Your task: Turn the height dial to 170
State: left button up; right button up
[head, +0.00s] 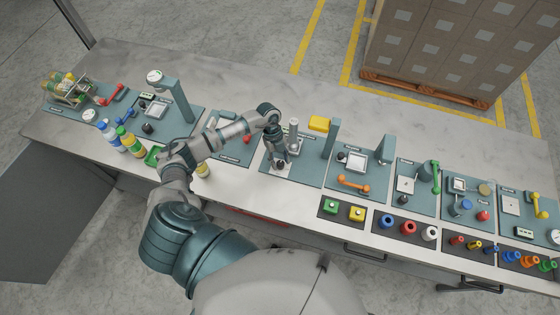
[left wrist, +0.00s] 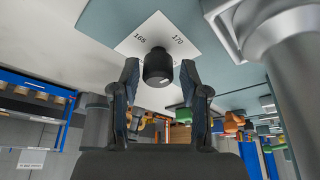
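The height dial is a black round knob (left wrist: 158,68) on a white plate (left wrist: 140,40) with the printed numbers 165 and 170 in the left wrist view. I cannot tell which number the knob points to. My left gripper (left wrist: 160,72) is open, with one finger on each side of the knob and small gaps still showing. In the head view my left gripper (head: 280,158) reaches down over the dial's station, and the knob is mostly hidden there. My right gripper is not in view.
A grey post (head: 294,137) stands just right of my left gripper. Several bottles (head: 125,138) stand left of my arm. An orange handle (head: 354,184) lies on the station to the right.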

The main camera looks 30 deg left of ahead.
pick_arm(q)
jog(key=shift+f, duration=0.1)
jog(key=v, duration=1.2)
jog(key=shift+f, duration=0.15)
dwell(0.3)
